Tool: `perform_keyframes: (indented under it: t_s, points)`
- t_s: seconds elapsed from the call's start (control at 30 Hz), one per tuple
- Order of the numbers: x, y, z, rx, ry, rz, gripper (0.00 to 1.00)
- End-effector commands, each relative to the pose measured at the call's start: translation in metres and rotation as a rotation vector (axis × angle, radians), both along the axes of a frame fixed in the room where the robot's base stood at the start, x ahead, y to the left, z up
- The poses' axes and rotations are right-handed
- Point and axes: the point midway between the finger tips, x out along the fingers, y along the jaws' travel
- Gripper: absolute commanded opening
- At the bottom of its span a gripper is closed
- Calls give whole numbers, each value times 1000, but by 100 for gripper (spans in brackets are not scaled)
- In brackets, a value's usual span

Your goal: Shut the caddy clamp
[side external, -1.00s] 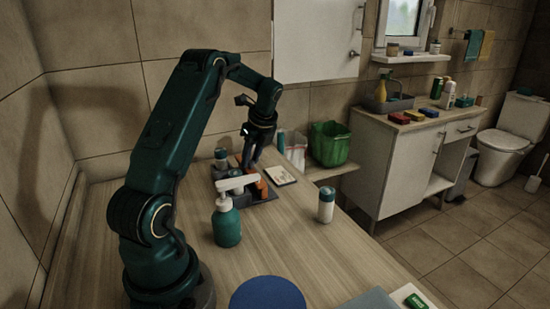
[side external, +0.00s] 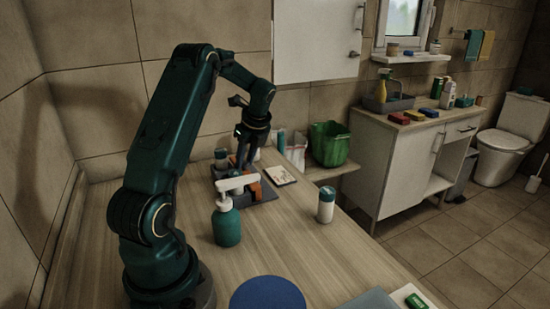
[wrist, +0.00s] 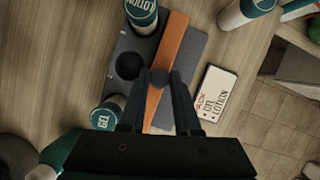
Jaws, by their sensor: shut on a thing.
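The caddy (side external: 265,196) is a dark grey block on the counter, with an orange clamp bar (wrist: 172,48) along it. The caddy also shows in the wrist view (wrist: 122,42), with an empty round hole. My gripper (wrist: 158,78) is shut on a small grey knob on the orange bar. In the side view my gripper (side external: 243,166) points down over the caddy. The pump bottle's white head partly hides the caddy there.
A teal pump bottle (side external: 227,226) stands close in front of the caddy. A white bottle with a dark cap (side external: 326,205) stands to the right. A lettered card (wrist: 216,94) lies beside the caddy. A blue round thing (side external: 267,294) is at the counter's front. The counter between is clear.

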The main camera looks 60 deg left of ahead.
Motion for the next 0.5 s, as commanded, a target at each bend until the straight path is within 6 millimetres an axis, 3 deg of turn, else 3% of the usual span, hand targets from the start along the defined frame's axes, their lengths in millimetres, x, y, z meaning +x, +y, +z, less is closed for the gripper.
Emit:
perform_keyframes:
  t_s: [0.2, 0.5]
  points:
    - [-14, 0, 2, 4, -4, 1, 0]
    - [-17, 1, 1, 4, 3, 2, 0]
